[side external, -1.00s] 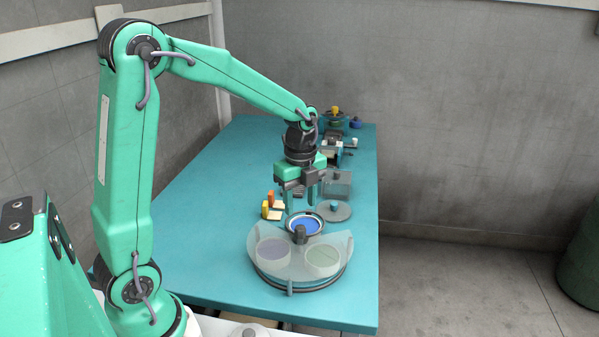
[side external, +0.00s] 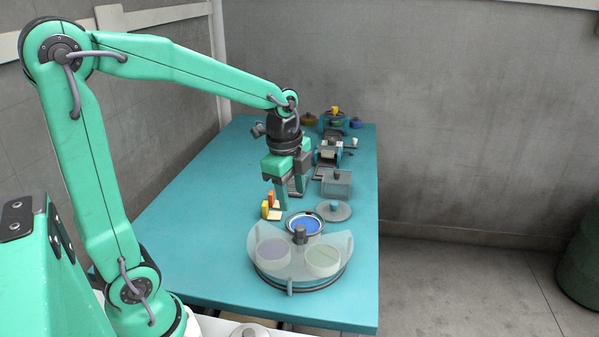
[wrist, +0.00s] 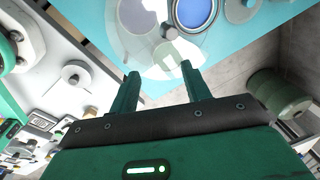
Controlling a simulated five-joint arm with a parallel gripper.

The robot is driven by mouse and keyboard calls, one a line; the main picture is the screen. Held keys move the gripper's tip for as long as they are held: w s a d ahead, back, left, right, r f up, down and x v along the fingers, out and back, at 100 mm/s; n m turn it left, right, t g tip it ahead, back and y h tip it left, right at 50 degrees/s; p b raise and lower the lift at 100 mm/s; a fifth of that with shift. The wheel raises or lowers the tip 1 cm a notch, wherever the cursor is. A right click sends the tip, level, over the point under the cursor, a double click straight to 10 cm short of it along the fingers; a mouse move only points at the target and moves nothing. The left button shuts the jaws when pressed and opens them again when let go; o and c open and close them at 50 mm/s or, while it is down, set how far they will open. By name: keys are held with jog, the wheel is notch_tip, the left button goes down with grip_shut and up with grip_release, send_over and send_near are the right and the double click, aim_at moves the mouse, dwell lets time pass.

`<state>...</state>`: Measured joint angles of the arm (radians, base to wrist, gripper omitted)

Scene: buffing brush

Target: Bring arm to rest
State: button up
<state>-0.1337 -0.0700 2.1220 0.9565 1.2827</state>
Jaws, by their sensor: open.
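My gripper (side external: 289,200) hangs above the teal table, fingers pointing down, open and empty. In the side external view it is just above and behind the yellow and orange brushes (side external: 269,203), partly in front of things behind it. In the wrist view my gripper (wrist: 160,78) shows two green fingers apart with nothing between them. A blue-filled round dish (side external: 305,224) sits on the table in front of the gripper; it also shows in the wrist view (wrist: 195,10). A clear fan-shaped cover with two round windows lies over a round turntable (side external: 298,283) at the near end.
The teal table (side external: 190,240) is bare on its left side. A green barrel (side external: 580,262) stands on the floor at right.

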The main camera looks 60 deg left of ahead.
jog(key=s+d+r+n+t, duration=0.2)
jog(key=s+n, duration=0.4)
jog(key=s+d+r+n+t, duration=0.2)
jog(key=s+r+n, duration=0.1)
jog(key=s+n, duration=0.3)
jog(key=shift+d+n, duration=0.3)
jog(key=shift+n, duration=0.3)
